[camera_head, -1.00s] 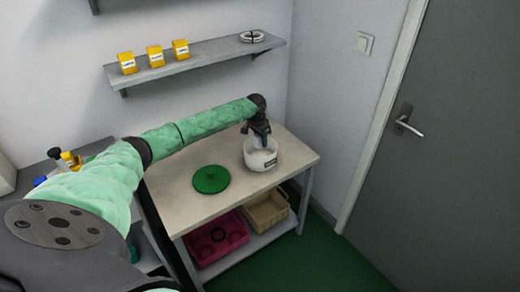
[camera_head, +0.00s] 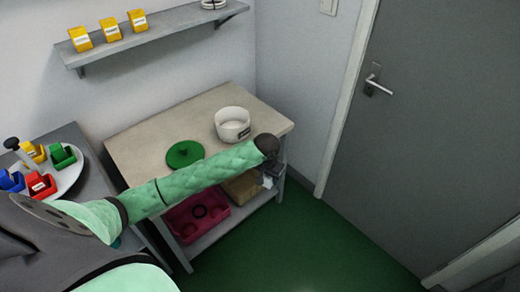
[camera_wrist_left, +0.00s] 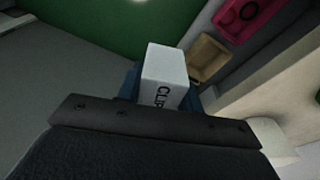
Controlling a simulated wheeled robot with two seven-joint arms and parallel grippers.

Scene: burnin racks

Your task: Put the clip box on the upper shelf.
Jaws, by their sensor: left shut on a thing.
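My left gripper (camera_wrist_left: 160,95) is shut on the clip box (camera_wrist_left: 166,72), a small white box with part of the word "CLIP" on it in the left wrist view. In the head view my left gripper (camera_head: 268,172) hangs low in front of the table's right end, partly hidden by my arm. The box shows there only as a small pale patch (camera_head: 268,181). The grey wall shelf (camera_head: 172,25) is above and behind the table, well away from the gripper. My right gripper is not in view.
Yellow boxes (camera_head: 110,30) stand on the wall shelf's left part; a white round thing (camera_head: 213,4) is at its right end. A pink crate (camera_head: 188,228) and tan bin (camera_head: 240,188) sit beneath.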

